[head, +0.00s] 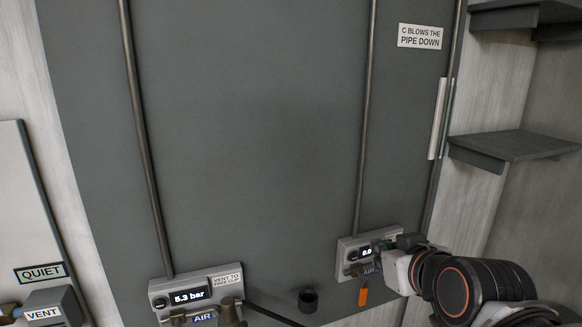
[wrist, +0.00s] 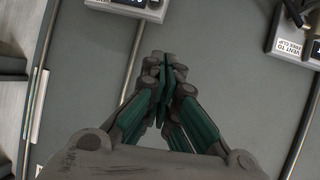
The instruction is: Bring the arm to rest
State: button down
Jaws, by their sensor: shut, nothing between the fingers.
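My gripper (wrist: 166,62) shows from behind in the wrist view, its green-lined fingers brought together with nothing between them. Grey panel surface lies behind the fingertips. In the head view my gripper (head: 388,252) reaches in from the lower right, beside and partly in front of the right gauge box (head: 347,250). That box's display reads about 0.0. In the head view I cannot tell whether the fingers touch the box. In the wrist view the fingers are clear of both boxes in the picture.
A left gauge box (head: 160,289) reads 5.3 bar. An orange tag (head: 363,297) hangs below the right box, and a dark round socket (head: 308,300) sits between. A VENT box (head: 52,307) is at lower left. Shelves (head: 515,146) stick out at right. The upper panel is clear between pipes.

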jog(key=s+d+f+m+g+b, duration=0.1)
jog(key=s+f+g+b, duration=0.1)
jog(key=s+f, duration=0.4)
jog(key=s+d+f+m+g+h+b, duration=0.1)
jog(key=s+f, duration=0.4)
jog(key=f, duration=0.5)
jog(key=shift+s+d+f+g+h+b, duration=0.15)
jog(key=shift+s+d+g+h+b, duration=0.35)
jog(key=shift+g, duration=0.7)
